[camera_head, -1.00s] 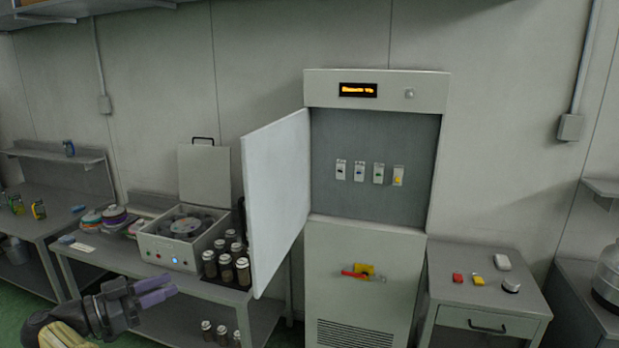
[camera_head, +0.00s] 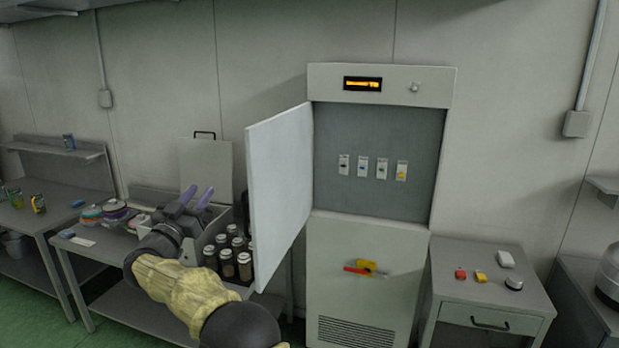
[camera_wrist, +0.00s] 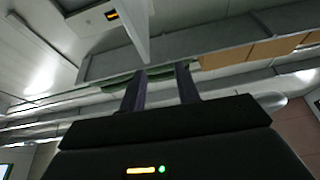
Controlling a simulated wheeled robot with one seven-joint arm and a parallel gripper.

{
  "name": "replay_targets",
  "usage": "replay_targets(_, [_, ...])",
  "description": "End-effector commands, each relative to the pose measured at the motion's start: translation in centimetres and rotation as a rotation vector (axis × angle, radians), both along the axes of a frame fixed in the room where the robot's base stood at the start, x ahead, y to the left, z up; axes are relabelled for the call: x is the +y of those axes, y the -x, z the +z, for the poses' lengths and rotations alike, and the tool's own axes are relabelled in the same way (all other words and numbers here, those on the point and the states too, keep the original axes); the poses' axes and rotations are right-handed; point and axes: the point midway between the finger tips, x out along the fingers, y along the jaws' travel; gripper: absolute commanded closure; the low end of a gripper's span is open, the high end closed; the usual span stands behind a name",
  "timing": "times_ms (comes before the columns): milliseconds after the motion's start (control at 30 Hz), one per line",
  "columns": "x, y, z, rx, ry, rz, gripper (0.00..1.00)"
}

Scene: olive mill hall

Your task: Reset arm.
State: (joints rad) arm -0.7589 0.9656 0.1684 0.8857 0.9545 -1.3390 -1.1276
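My gripper (camera_head: 197,196) is at the left centre of the head view, raised with its purple fingertips pointing up. It is in front of the white box machine on the left bench and hides much of it. In the wrist view my gripper (camera_wrist: 160,84) shows two dark fingers standing apart with nothing between them. The wrist camera looks up towards the ceiling and the upper wall. My arm reaches up from the bottom of the head view.
A tall cabinet (camera_head: 360,262) stands in the middle, its white door (camera_head: 277,190) swung open to the left, close to my arm. Several dark jars (camera_head: 227,264) stand by the door. A side table (camera_head: 492,293) on the right holds small items. A metal bench (camera_head: 98,252) is at left.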

Motion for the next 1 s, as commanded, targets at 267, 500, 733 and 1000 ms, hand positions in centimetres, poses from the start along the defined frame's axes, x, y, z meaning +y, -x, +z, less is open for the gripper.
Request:
replay_targets(267, [-5.3,-4.0,-1.1,0.129,0.121,0.287,0.68])
replay_targets(500, [-12.5,-3.4,-6.4,0.396,0.170,0.451,0.68])
replay_targets(733, [-21.3,1.8,-13.9,0.744,0.146,0.513,0.68])
replay_targets(1000, [-31.4,12.3,-22.1,1.152,0.036,0.465,0.68])
